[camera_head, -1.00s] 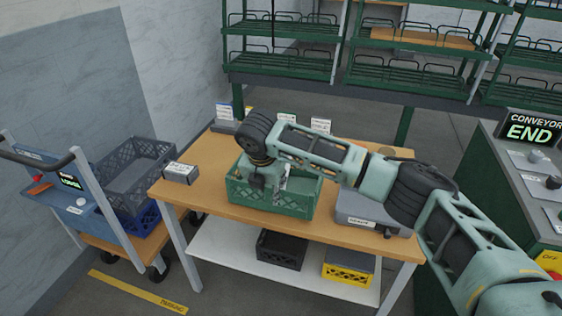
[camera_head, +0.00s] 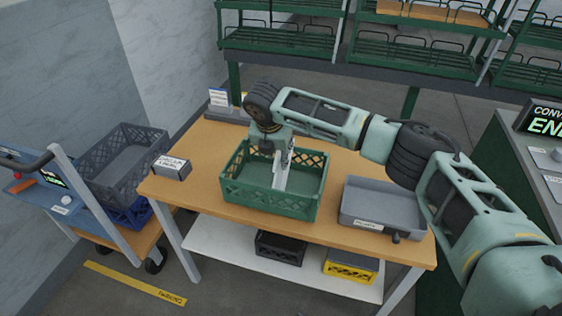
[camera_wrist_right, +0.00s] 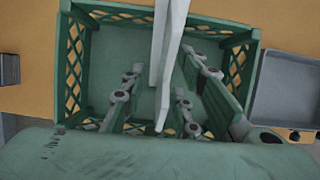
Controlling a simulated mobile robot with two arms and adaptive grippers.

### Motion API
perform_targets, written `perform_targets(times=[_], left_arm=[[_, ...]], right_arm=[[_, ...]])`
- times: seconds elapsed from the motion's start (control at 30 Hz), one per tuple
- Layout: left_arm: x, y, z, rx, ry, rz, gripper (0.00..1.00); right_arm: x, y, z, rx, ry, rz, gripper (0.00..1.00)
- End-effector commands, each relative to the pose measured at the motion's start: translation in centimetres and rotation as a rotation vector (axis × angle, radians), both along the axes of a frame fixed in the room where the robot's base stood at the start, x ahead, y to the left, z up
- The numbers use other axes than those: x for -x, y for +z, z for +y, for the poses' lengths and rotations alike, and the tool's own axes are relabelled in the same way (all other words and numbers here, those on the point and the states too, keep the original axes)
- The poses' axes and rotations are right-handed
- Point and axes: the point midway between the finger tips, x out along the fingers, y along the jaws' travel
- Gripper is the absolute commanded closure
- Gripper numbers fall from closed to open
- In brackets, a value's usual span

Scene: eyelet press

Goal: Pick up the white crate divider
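The green crate (camera_head: 270,202) stands on the wooden table. The white divider (camera_head: 281,176) shows as a narrow pale strip inside it, below my right gripper (camera_head: 285,158). In the right wrist view the divider (camera_wrist_right: 166,65) runs on edge from the top of the picture down between the fingers of my right gripper (camera_wrist_right: 163,90). These fingers look spread, with a gap on each side of the divider. The wrist hides part of the crate in the head view. Whether the divider touches the crate floor cannot be told. My left gripper is not in view.
A grey tray (camera_head: 377,222) stands right of the crate on the table. A small labelled box (camera_head: 172,168) sits at the table's left end. A cart with a grey crate (camera_head: 125,163) stands at left. Bare tabletop (camera_head: 345,165) shows behind the grey tray.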

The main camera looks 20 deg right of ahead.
Motion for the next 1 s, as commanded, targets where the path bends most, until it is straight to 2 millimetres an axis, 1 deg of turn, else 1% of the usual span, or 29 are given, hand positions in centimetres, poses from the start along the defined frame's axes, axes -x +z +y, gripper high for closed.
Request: perform_targets(times=[0.1, 0.23, 0.33, 0.53, 0.57, 0.87, 1.0], left_arm=[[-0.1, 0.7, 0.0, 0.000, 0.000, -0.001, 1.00], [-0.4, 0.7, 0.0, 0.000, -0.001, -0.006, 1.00], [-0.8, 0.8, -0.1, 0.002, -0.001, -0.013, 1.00], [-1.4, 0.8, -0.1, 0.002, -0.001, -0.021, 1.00], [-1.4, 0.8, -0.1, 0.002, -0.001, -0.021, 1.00], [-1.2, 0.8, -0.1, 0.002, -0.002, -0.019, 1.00], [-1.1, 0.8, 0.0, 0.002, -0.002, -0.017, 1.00]], right_arm=[[-0.1, -1.7, -0.8, 0.003, -0.003, 0.003, 0.72], [-0.6, -3.4, -1.1, 0.002, -0.003, 0.002, 0.72], [-0.8, -3.8, -1.2, 0.000, -0.001, 0.000, 0.72], [-0.8, -3.9, -1.2, 0.000, -0.001, 0.000, 0.72], [-0.8, -3.9, -1.2, 0.000, -0.001, 0.000, 0.74], [-0.8, -3.9, -1.2, 0.000, -0.001, 0.000, 1.00], [-0.8, -3.9, -1.2, 0.000, -0.001, 0.000, 1.00]])
